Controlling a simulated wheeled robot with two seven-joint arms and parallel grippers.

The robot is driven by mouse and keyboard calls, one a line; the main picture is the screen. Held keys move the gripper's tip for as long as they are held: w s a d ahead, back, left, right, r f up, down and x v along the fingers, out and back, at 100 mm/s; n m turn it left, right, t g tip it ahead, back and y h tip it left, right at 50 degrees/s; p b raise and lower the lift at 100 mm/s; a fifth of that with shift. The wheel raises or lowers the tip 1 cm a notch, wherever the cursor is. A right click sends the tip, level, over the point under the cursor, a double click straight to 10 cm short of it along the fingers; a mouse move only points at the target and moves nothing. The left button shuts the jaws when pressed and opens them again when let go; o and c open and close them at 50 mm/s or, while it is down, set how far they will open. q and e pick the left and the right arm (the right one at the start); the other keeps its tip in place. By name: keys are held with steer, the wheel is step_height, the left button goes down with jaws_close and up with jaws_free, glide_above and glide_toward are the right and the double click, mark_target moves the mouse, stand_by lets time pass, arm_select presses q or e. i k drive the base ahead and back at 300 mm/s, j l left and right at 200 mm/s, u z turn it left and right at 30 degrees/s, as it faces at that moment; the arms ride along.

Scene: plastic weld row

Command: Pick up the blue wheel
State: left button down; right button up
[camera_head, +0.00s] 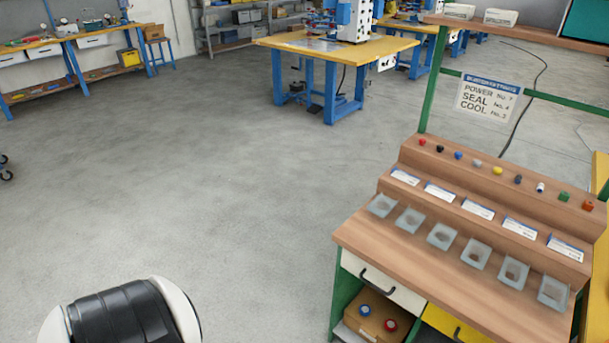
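A small blue round thing with a pale centre (365,310), which looks like the blue wheel, lies on a brown box top in the open lower bay of the workbench. A similar red round thing (391,325) lies to its right and a little nearer. Neither of my grippers is in view. A black and white rounded part of my own body shows at the bottom left, well apart from the bench.
The wooden workbench (362,243) carries several grey square trays, label cards and a row of small coloured pieces, including a blue one (458,155). A white drawer (380,284) and a yellow drawer (452,327) are under its top. The grey floor to the left is clear.

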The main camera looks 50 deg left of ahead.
mark_target(364, 310)
steer(key=u, duration=0.9)
